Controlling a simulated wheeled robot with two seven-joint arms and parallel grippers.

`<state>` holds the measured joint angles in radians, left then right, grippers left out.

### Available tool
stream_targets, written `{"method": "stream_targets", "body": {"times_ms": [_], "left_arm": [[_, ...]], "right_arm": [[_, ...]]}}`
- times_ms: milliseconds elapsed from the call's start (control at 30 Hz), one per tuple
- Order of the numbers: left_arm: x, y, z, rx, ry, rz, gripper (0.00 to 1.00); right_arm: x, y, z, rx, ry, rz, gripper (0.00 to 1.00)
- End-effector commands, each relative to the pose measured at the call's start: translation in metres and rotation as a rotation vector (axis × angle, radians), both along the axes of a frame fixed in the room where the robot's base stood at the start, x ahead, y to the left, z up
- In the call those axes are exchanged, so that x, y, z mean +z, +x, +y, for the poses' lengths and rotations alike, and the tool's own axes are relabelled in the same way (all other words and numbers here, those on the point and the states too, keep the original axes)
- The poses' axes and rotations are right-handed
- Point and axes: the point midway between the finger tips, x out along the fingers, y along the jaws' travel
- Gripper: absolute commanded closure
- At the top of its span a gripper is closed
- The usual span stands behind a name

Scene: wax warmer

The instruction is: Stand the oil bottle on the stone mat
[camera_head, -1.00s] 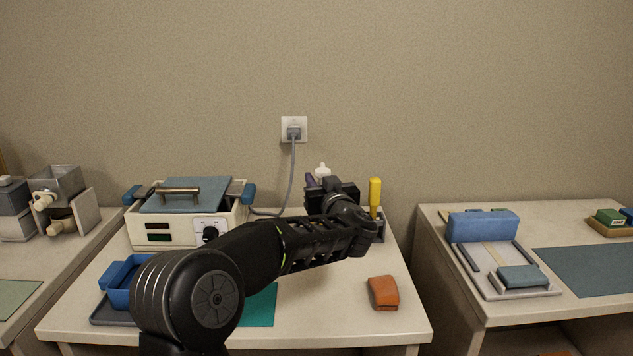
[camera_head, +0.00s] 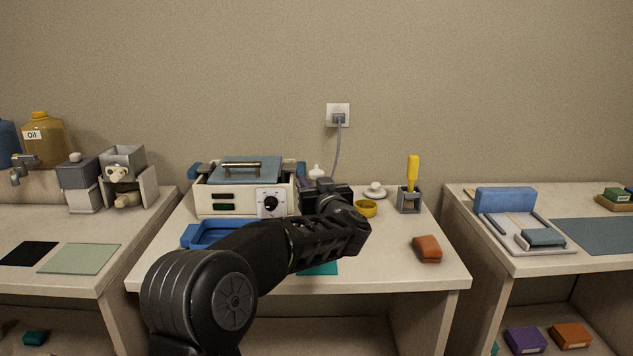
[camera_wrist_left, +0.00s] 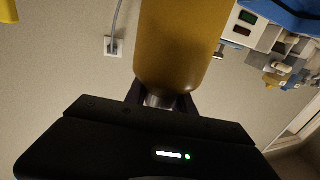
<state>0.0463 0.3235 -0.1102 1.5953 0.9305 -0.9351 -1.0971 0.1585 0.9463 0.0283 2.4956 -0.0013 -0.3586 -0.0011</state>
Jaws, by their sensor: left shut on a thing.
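In the left wrist view an amber bottle (camera_wrist_left: 182,45), taken as the oil bottle, is held at its grey neck (camera_wrist_left: 160,100). My left gripper (camera_wrist_left: 162,98) is shut on it. In the head view my left gripper (camera_head: 335,192) is over the back of the middle table, and the arm hides the held bottle. Which mat is the stone one is unclear: a black mat (camera_head: 28,253) and a grey-green mat (camera_head: 80,259) lie on the left table, and a blue-grey mat (camera_head: 598,242) on the right. A large amber container labelled Oil (camera_head: 45,142) stands far left. My right gripper is not in view.
The white wax warmer (camera_head: 228,203) and a blue tray (camera_head: 205,236) are left of my arm. A yellow ring-shaped thing (camera_head: 365,208), a brush holder (camera_head: 409,203) and an orange block (camera_head: 427,248) are to its right. Gaps separate the tables.

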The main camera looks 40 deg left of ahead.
Motion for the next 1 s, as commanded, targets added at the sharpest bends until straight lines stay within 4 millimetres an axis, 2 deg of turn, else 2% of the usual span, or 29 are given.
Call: {"method": "stream_targets", "body": {"times_ms": [433, 633, 1000], "left_arm": [[0.001, 0.001, -0.001, -0.005, -0.008, -0.007, 1.00], [0.004, 0.001, -0.001, -0.005, -0.006, -0.006, 1.00], [-0.036, 0.001, -0.001, -0.005, -0.007, -0.006, 1.00]], "right_arm": [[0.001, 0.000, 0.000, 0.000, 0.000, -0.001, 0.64], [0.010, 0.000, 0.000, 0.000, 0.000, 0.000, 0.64], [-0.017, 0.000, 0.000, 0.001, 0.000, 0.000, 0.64]]}}
